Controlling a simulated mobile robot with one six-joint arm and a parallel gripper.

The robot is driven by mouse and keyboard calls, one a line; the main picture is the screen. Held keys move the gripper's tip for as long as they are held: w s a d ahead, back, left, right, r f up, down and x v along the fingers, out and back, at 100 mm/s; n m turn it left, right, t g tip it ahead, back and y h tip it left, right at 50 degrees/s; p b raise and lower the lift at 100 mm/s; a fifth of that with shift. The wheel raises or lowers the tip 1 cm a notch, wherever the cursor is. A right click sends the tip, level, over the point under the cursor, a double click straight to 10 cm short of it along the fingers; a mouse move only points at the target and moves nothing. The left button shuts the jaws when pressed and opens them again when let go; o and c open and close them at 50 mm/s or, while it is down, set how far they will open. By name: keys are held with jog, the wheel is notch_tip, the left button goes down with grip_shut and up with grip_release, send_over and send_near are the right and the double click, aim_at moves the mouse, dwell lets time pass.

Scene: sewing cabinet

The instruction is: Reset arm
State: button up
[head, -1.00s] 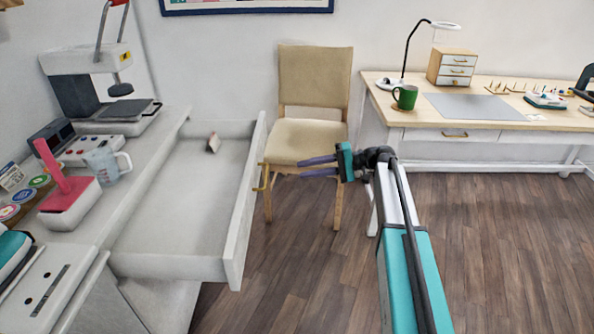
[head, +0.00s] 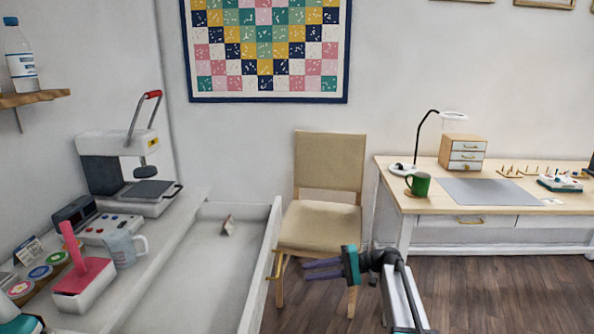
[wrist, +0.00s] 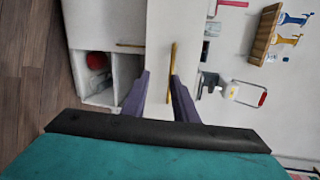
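My gripper (head: 306,269) is in front of the chair in the head view, its two purple fingers pointing left. It is open and empty, and a gap shows between the fingers in the wrist view (wrist: 160,92). The white drawer (head: 262,258) is pulled out at the left, with a small object (head: 228,226) inside it near the back. A brass handle (head: 277,270) on the drawer front is just left of the fingertips. In the wrist view, a brass handle (wrist: 170,80) appears between the fingers. They look apart from it.
A beige chair (head: 325,213) stands behind my gripper. At the right is a desk (head: 408,206) with a green mug (head: 418,184) and a lamp (head: 428,140). The left counter (head: 150,232) holds a press (head: 150,195) and a pink-handled tool (head: 82,284). Floor shows below the desk.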

jog(key=s+a+f+m+g+h+p, duration=0.1)
jog(key=s+a+f+g+h+p, duration=0.2)
jog(key=s+f, duration=0.95)
jog(key=s+a+f+g+h+p, duration=0.1)
jog(key=s+a+f+h+p, duration=0.3)
jog(key=s+f, duration=0.85)
jog(key=s+d+f+g+h+p, duration=0.15)
jog(key=s+d, duration=0.25)
jog(key=s, duration=0.4)
jog(key=s+d+f+n+h+p, duration=0.1)
jog(key=s+d+f+h, duration=0.2)
jog(key=s+d, duration=0.35)
jog(key=s+d+f+g+h+p, duration=0.1)
jog(key=s+d+f+h, duration=0.1)
jog(key=s, duration=0.8)
jog(key=shift+w+d+f+n+t+h, duration=0.15)
jog(key=shift+d+h, duration=0.25)
jog(key=shift+d, duration=0.45)
jog(key=shift+w+d+n+t+h, duration=0.15)
jog(key=shift+d+n+h, duration=0.15)
jog(key=shift+d, duration=0.5)
jog(key=shift+w+d+f+n+t+h, duration=0.15)
jog(key=shift+d+h, duration=0.3)
jog(key=shift+d, duration=0.4)
